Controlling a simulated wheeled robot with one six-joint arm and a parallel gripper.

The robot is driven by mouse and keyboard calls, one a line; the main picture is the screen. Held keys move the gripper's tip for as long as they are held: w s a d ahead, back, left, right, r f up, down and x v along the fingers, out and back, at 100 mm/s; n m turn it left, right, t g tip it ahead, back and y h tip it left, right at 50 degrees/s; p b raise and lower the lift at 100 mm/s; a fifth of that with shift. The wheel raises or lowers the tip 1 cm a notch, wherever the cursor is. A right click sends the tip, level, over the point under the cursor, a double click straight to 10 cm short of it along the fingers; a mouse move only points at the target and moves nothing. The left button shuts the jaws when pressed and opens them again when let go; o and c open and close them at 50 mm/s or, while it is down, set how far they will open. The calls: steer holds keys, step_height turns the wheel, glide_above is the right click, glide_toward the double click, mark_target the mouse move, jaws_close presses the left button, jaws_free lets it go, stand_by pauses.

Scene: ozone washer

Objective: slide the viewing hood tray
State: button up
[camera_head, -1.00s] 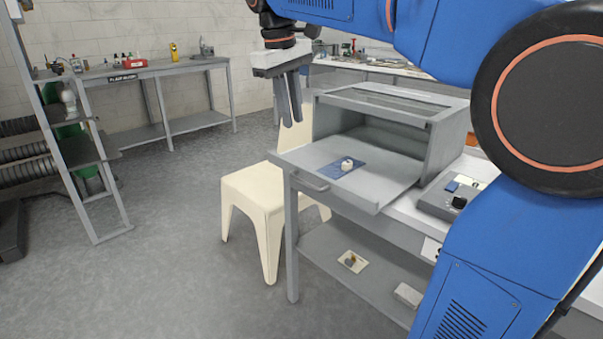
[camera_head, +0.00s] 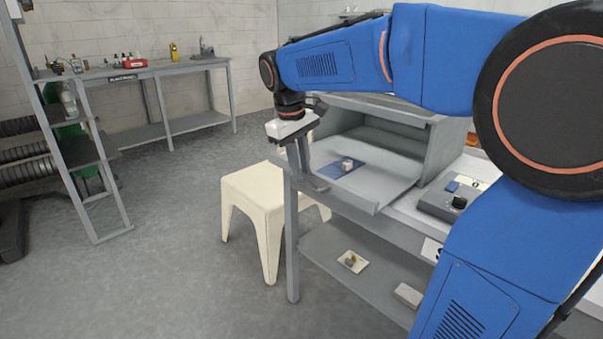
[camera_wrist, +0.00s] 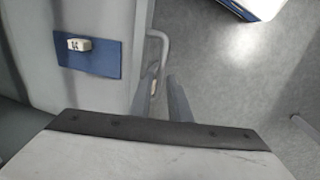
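The grey viewing hood (camera_head: 415,140) stands on a bench, with its flat tray (camera_head: 378,188) extended out of the front. A blue mat with a small white block (camera_head: 347,165) lies on the tray. They also show in the wrist view, with the block (camera_wrist: 78,44) left of the tray's handle (camera_wrist: 165,45). My gripper (camera_head: 312,180) points down at the tray's front edge. Its fingers (camera_wrist: 164,100) stand apart in the wrist view, with the handle's near end between or just beyond them. Contact cannot be told. In the head view the fingers hide the handle.
A grey control box (camera_head: 452,198) with a black knob sits right of the tray. A lower shelf (camera_head: 350,280) holds small items. The floor in front is clear.

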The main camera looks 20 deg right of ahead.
steer(key=shift+d+f, duration=0.15)
steer(key=shift+f, duration=0.8)
jaws_close()
steer(key=w+d, duration=0.2)
steer(key=d, duration=0.3)
steer(key=w+d, duration=0.2)
steer(key=d, duration=0.3)
steer(key=w+d, duration=0.2)
steer(key=d, duration=0.4)
steer(key=shift+d, duration=0.1)
jaws_free()
steer(key=shift+r, duration=0.1)
steer(key=s+a+r, duration=0.1)
steer(key=a+r, duration=0.2)
steer(key=r, duration=1.4)
steer(key=shift+s, duration=0.1)
